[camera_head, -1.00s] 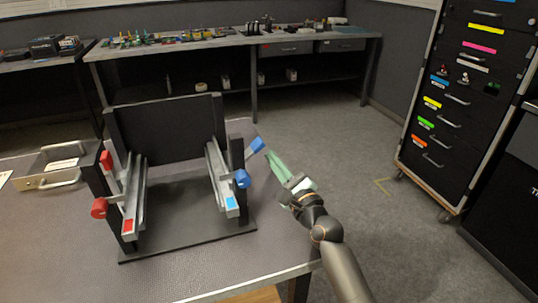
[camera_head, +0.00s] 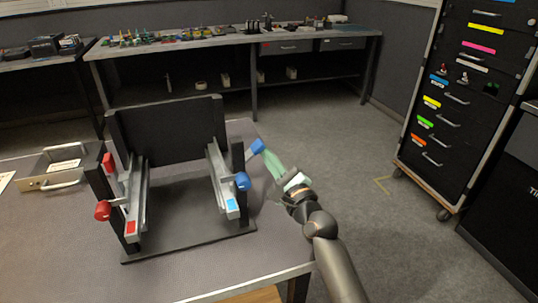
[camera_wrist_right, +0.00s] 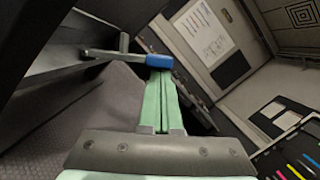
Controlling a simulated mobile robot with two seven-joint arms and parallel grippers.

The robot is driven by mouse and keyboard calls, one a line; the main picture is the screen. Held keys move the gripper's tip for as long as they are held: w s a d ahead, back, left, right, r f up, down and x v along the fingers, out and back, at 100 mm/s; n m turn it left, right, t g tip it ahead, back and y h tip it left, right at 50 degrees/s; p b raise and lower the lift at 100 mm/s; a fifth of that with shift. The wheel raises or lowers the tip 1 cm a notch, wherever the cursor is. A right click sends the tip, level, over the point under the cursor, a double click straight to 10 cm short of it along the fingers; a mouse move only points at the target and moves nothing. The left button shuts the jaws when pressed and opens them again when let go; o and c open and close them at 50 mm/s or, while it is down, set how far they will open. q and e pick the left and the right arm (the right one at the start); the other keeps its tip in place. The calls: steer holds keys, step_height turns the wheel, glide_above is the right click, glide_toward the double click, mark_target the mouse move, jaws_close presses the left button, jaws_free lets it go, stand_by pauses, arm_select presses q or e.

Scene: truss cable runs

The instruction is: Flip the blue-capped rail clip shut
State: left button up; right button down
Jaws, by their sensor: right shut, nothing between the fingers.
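The black fixture (camera_head: 165,133) on the table holds a grey rail on each side. At the right rail (camera_head: 222,178), an upper blue cap (camera_head: 257,146) sticks out to the right on a lever. A rounder blue cap (camera_head: 242,181) sits lower on the same side. My right gripper (camera_head: 268,158) is shut and empty, its pale green fingertips at the upper blue cap. In the right wrist view the blue cap (camera_wrist_right: 159,62) sits on a grey rod right at the fingertips (camera_wrist_right: 160,78); I cannot tell whether they touch. My left gripper is out of view.
The left rail (camera_head: 136,195) carries red caps, one high (camera_head: 108,162) and one low (camera_head: 102,210). A metal box with handles (camera_head: 58,172) lies left on the table (camera_head: 70,250). A drawer cabinet (camera_head: 450,100) stands right. Floor right of the table is clear.

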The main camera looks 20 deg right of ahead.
steer(key=shift+a+r+n+p, duration=0.25)
steer(key=shift+r+n+p, duration=0.5)
steer(key=shift+p, duration=0.5)
arm_select(q)
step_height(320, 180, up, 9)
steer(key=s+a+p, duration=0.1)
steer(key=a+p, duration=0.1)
steer(key=p, duration=0.8)
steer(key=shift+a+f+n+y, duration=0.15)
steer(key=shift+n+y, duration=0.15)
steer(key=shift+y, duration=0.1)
arm_select(e)
steer(key=a+r+n, duration=0.1)
steer(key=n, duration=0.1)
steer(key=a+r+n+g, duration=0.1)
steer(key=n, duration=0.2)
steer(key=a+r+n+g, duration=0.1)
steer(key=a+n, duration=0.1)
steer(key=shift+s+n+y, duration=0.1)
steer(key=shift+n+y, duration=0.25)
steer(key=shift+y, duration=0.05)
